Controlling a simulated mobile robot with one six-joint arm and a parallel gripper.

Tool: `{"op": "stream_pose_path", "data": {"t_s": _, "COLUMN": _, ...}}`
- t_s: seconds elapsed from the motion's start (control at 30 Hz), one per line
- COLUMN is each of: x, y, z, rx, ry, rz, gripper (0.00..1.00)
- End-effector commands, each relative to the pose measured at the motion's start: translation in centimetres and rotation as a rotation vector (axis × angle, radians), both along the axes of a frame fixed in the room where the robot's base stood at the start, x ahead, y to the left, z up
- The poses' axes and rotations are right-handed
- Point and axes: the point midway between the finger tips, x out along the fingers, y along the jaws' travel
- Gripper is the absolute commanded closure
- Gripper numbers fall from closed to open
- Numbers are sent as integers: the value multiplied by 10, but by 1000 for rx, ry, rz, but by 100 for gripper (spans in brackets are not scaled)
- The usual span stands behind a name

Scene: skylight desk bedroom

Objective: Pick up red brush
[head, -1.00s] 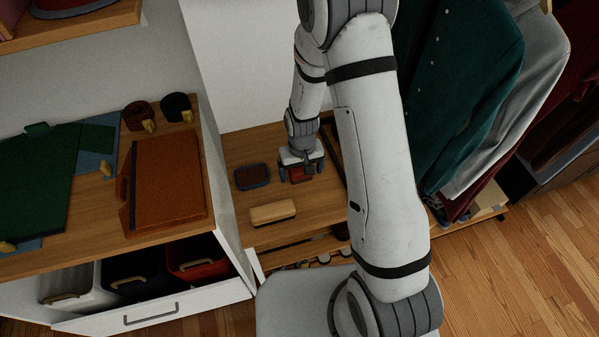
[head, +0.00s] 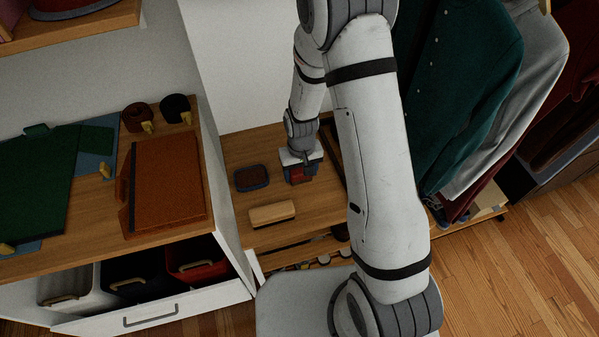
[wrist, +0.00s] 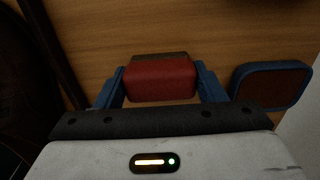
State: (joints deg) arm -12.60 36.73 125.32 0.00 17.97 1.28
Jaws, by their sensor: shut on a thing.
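The red brush (wrist: 160,82) sits between the two blue fingers of my gripper (wrist: 160,86) in the wrist view. The fingers press on its left and right sides. A brown strip shows along its far edge. In the head view my gripper (head: 301,176) is at the wooden bench, shut on the red brush (head: 296,174), which is partly hidden by the fingers. I cannot tell whether the brush touches the bench or is just above it.
A blue-rimmed brush with a dark face (head: 252,178) lies left of my gripper. A tan brush (head: 272,213) lies nearer. The white cabinet wall (head: 222,200) stands left of the wooden bench (head: 235,150). Hanging clothes (head: 465,90) are at right.

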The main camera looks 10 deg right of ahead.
Motion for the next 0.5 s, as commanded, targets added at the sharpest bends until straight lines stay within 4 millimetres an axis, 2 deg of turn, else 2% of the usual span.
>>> {"op": "stream_pose_path", "data": {"t_s": 0.27, "x": 1, "y": 1, "z": 26, "rx": 1, "ry": -5, "rz": 1, "gripper": 61}}
{"op": "stream_pose_path", "data": {"t_s": 0.5, "x": 1, "y": 1, "z": 70, "rx": 1, "ry": -5, "rz": 1, "gripper": 61}}
